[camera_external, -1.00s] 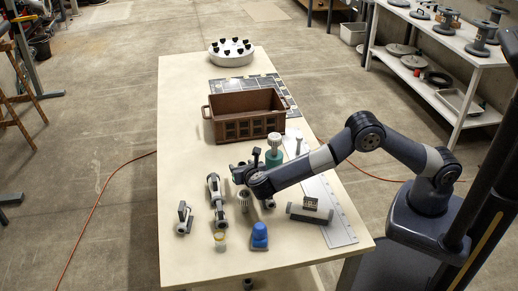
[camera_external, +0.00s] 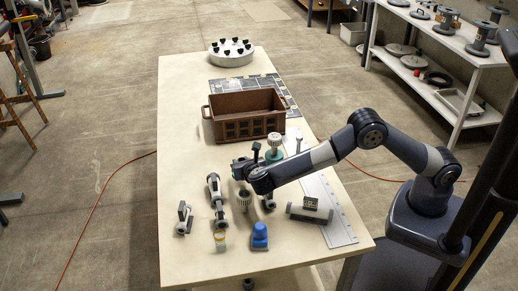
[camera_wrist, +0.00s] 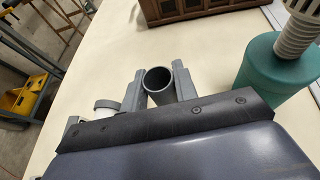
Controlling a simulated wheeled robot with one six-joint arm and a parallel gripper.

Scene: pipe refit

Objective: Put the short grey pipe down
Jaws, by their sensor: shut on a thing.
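My gripper (camera_external: 241,172) is over the near middle of the table, and its two fingers also show in the wrist view (camera_wrist: 157,90). It is shut on the short grey pipe (camera_wrist: 158,80), which stands roughly upright between the fingers with its open end facing up. In the external view the pipe (camera_external: 244,201) seems to show below the gripper, partly hidden by it. I cannot tell whether its lower end touches the table.
A grey pipe assembly (camera_external: 216,199) lies close on the left and a teal bottle (camera_wrist: 272,75) stands on the right. A blue-topped item (camera_external: 260,235) and a grey fitting (camera_external: 309,211) are nearer the front. A brown crate (camera_external: 245,115) is behind.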

